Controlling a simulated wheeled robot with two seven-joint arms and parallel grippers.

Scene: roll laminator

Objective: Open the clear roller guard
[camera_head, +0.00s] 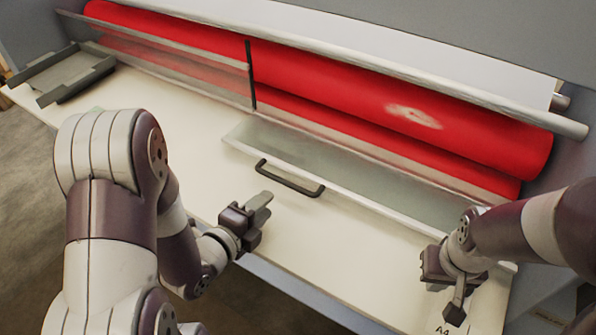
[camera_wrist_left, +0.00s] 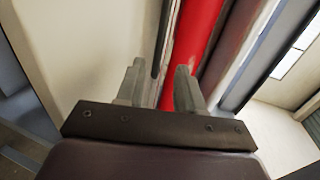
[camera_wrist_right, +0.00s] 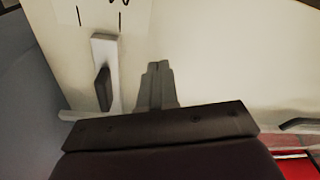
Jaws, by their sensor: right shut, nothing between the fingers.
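The clear roller guard (camera_head: 345,175) is a translucent panel in front of the right half of the red rollers (camera_head: 390,105). It lies low and nearly flat, its long front edge over the cream table. A dark bar handle (camera_head: 290,178) sits at that front edge, toward its left end. My left gripper (camera_head: 262,206) is just left of and below the handle, apart from it. Its fingers stand apart and empty in the left wrist view (camera_wrist_left: 160,85). My right gripper (camera_head: 455,305) is shut and empty, near the guard's right end; it also shows in the right wrist view (camera_wrist_right: 158,70).
Another translucent panel (camera_head: 170,62) stands before the left half of the rollers, with a dark upright bar (camera_head: 250,75) at its right end. A grey tray (camera_head: 75,72) is at the far left. A pale strip with a dark block (camera_wrist_right: 104,75) lies near my right gripper.

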